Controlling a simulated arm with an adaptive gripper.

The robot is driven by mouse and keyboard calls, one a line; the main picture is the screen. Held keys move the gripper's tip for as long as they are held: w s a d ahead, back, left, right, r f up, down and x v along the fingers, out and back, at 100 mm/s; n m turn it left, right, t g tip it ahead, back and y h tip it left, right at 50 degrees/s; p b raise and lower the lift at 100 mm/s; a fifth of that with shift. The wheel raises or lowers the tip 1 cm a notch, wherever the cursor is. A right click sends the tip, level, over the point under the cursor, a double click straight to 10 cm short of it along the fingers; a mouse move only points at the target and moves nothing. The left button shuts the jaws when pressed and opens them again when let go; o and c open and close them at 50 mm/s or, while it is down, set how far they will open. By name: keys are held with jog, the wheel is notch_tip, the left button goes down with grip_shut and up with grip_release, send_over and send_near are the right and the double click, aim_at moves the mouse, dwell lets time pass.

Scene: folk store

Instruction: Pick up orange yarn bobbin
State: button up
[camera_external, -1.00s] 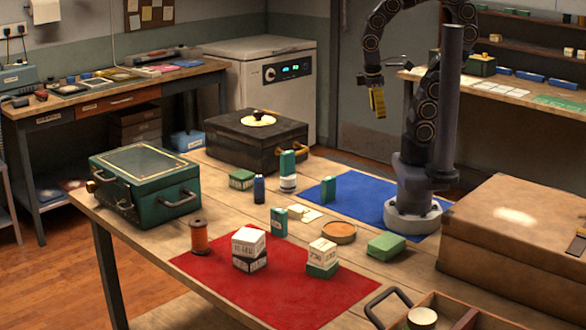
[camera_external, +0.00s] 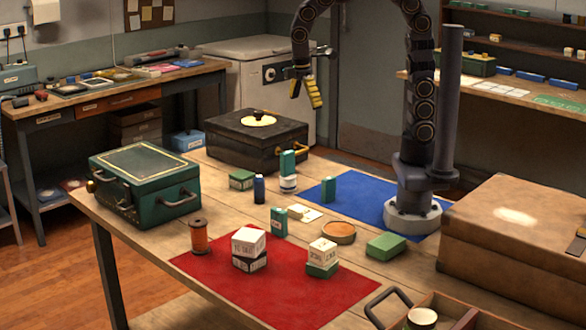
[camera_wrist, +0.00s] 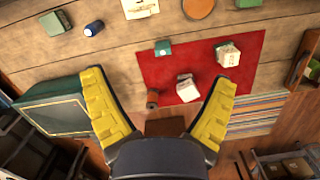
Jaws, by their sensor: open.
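The orange yarn bobbin (camera_external: 199,237) stands upright on the wooden table, at the left corner of the red cloth (camera_external: 290,300). In the wrist view the bobbin (camera_wrist: 153,98) shows small, between the fingers and nearer the left one.
White boxes (camera_external: 249,244) stand on the red cloth right of the bobbin. A green metal case (camera_external: 146,187) stands left of it, and a small teal box (camera_external: 279,223) behind. A black box (camera_external: 257,143) stands at the back. Bare wood lies around the bobbin's left side.

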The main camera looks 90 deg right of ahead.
jog(key=w+a+f+n, duration=0.2)
jog(key=w+n, duration=0.1)
jog(key=w, duration=0.5)
jog(key=n+t, duration=0.1)
jog(key=n, duration=1)
send_over(198, 227)
jog(key=d, duration=0.2)
notch_tip(198, 227, down, 18)
jog(key=shift+y, duration=0.4)
jog(key=f, duration=0.7)
jog(key=shift+w+d+f, duration=0.1)
jog(key=shift+d+f, duration=0.15)
jog(key=shift+f, duration=0.1)
jog(key=c, duration=1.3)
